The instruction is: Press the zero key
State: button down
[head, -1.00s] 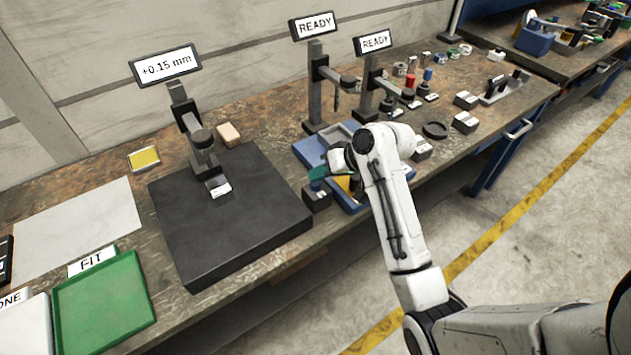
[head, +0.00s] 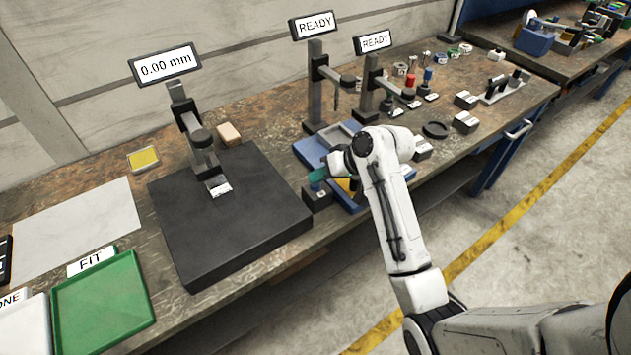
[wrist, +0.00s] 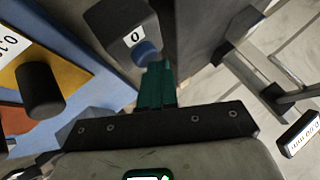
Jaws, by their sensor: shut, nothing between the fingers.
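The zero key is a round blue button (wrist: 147,51) on a dark block marked "0" (wrist: 134,37) in the wrist view. In the head view its block (head: 317,198) stands at the right edge of the black plate. My gripper (wrist: 156,68) is shut and empty, its teal fingertips at the button and covering part of it. Whether they touch it I cannot tell for sure. In the head view my gripper (head: 318,175) is over the block. The display (head: 166,65) above the gauge stand reads 0.00 mm.
The black plate (head: 230,235) carries the gauge stand (head: 199,140) left of my gripper. A blue tray (head: 308,151) lies beside the key, partly behind my arm. Two stands with READY displays (head: 313,25) rise behind. A green tray (head: 103,305) is at front left.

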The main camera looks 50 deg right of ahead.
aim_at(319, 184)
jog(key=shift+r, duration=0.1)
jog(key=shift+r+p, duration=0.85)
jog(key=shift+p, duration=0.2)
notch_tip(319, 184, up, 5)
jog(key=p, duration=0.5)
jog(key=shift+f, duration=0.1)
dwell(0.7)
jog(key=shift+n+g, duration=0.5)
jog(key=shift+g, duration=0.4)
jog(key=s+a+f, duration=0.1)
jog(key=a, duration=0.1)
jog(key=s+a+f, duration=0.1)
jog(key=a+f, duration=0.1)
jog(key=s+a+f+b, duration=0.1)
jog(key=s+a+f, duration=0.1)
jog(key=a, duration=0.1)
jog(key=shift+f, duration=0.2)
jog(key=s+a+f+n+g+h+b, duration=0.1)
jog(key=s+a+f+g, duration=0.2)
jog(key=s, duration=0.7)
jog(key=s+a+f+n+g+h+b, duration=0.1)
jog(key=s+a, duration=0.4)
jog(key=s, duration=0.6)
notch_tip(319, 184, down, 3)
jog(key=shift+s+a+r+n+g+h+b, duration=0.1)
jog(key=shift+s+a+n+g+h+b, duration=0.2)
jog(key=shift+n+g+h, duration=0.5)
